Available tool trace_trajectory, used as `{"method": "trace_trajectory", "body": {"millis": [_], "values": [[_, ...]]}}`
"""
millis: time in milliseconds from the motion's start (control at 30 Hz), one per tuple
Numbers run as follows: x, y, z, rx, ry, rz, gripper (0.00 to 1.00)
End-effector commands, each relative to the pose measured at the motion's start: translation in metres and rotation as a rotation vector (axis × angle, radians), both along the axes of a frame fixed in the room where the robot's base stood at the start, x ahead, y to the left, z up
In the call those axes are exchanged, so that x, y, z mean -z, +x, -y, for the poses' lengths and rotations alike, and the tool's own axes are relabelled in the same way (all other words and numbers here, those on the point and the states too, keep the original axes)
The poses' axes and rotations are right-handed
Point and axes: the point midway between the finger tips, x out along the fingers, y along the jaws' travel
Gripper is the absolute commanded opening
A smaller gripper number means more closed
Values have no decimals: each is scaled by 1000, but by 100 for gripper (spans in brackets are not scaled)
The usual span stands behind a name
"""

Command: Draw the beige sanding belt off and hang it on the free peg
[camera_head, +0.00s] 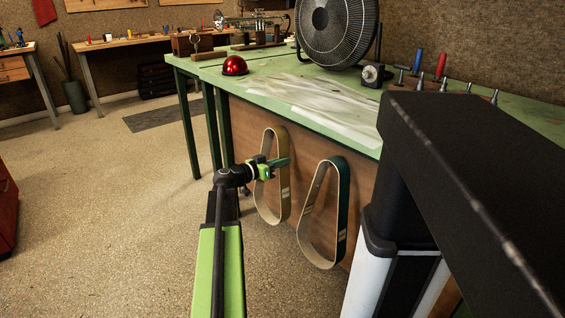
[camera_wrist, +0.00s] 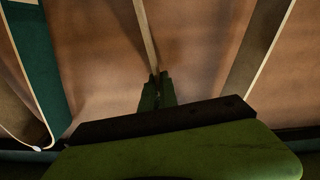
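The beige sanding belt (camera_head: 259,203) hangs as a long loop on the brown front panel of the green bench, narrow end up. My gripper (camera_head: 284,162) is at the upper part of its right side. In the wrist view, the gripper's fingers (camera_wrist: 156,86) are close together on a thin belt edge (camera_wrist: 146,34); the belt's other side (camera_wrist: 268,52) shows at right. A second belt, dark green outside (camera_head: 343,212), hangs to the right, clear of the gripper; it also shows in the wrist view (camera_wrist: 36,65). I cannot make out a free peg.
The green bench top (camera_head: 262,91) holds a fan (camera_head: 336,30), a red dome (camera_head: 234,65) and several small tools. Bench legs (camera_head: 188,125) stand left of the panel. The floor (camera_head: 110,210) at left is open. A red cabinet (camera_head: 6,210) stands at the far left edge.

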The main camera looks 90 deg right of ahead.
Motion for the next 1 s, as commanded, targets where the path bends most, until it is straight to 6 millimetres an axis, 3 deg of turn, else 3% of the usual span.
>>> {"method": "trace_trajectory", "body": {"millis": [333, 533, 1000], "values": [[3, 0, 0, 0, 0, 0, 0], [3, 0, 0, 0, 0, 0, 29], [2, 2, -2, -1, 0, 0, 29]]}}
